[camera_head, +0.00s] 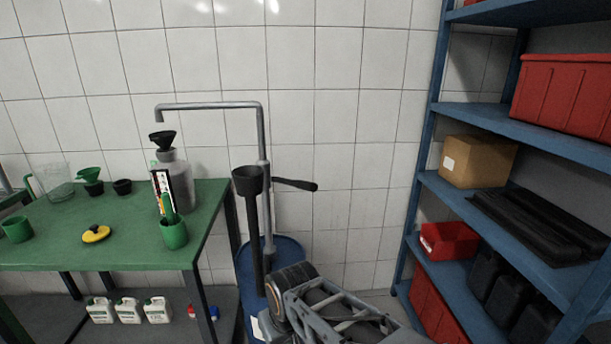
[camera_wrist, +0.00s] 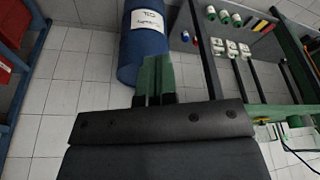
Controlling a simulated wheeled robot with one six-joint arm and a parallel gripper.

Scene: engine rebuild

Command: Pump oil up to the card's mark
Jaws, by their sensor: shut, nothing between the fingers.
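A grey pump pipe (camera_head: 262,135) rises from the blue drum (camera_head: 285,250) and bends left, its spout above a black funnel (camera_head: 162,138). The funnel sits in the neck of a grey jug (camera_head: 174,172) on the green table. The card (camera_head: 159,184), white and black with some red, stands before the jug; its mark is too small to read. The black-gripped pump handle (camera_head: 295,184) sticks out right of the pipe. My gripper (camera_wrist: 156,80) has green fingers, shut and empty, with the drum (camera_wrist: 146,50) beyond them. The oil level in the jug cannot be seen.
On the green table (camera_head: 125,220) stand a green cup (camera_head: 174,234), a yellow object (camera_head: 96,234), a clear beaker (camera_head: 55,182) and small funnels. White bottles (camera_head: 128,310) stand below. A blue shelf unit (camera_head: 425,150) is at the right. Tiled wall lies behind.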

